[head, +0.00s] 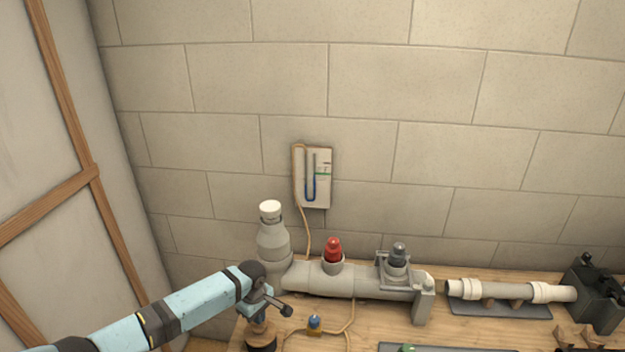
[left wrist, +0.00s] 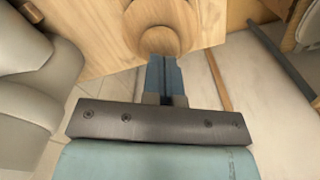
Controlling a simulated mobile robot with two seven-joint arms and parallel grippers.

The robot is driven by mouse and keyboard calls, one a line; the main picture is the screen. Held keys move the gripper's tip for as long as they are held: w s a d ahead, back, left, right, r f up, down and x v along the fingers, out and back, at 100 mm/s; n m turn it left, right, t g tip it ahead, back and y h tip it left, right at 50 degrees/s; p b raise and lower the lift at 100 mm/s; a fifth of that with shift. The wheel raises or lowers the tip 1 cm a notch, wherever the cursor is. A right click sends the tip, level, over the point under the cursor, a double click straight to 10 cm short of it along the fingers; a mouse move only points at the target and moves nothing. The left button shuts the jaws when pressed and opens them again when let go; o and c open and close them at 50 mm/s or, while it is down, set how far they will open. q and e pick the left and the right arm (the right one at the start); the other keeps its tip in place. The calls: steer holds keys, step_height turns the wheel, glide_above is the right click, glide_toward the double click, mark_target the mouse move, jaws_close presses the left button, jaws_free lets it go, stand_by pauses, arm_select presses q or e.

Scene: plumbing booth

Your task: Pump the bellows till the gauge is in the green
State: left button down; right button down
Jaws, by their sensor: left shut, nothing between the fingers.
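The gauge (head: 313,176) is a pale board on the wall with a U-shaped tube of blue liquid and a small green mark near its right side. The blue appears to sit below the green mark, but the exact level is too small to read. The bellows (head: 262,342) shows as a round wooden top at the bench's front left, partly cut off by the picture edge. Its round wood also shows in the left wrist view (left wrist: 165,40). My left gripper (head: 260,318) points down over the bellows, shut and empty. In the left wrist view its closed fingertips (left wrist: 163,60) overlap the wood's edge; contact is unclear.
A grey pipe assembly (head: 350,282) with a white-capped bottle-like fitting (head: 272,235) and a red plug (head: 333,250) lies behind the gripper. A blue-topped fitting (head: 314,322) with a thin tube is close on the right. A cream pipe (head: 510,291) lies farther right.

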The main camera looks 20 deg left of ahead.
arm_select(q)
steer(key=shift+f, duration=0.15)
steer(key=shift+f+b, duration=0.8)
steer(key=shift+f, duration=1.25)
steer(key=shift+r+p, duration=0.95)
steer(key=shift+r, duration=1.2)
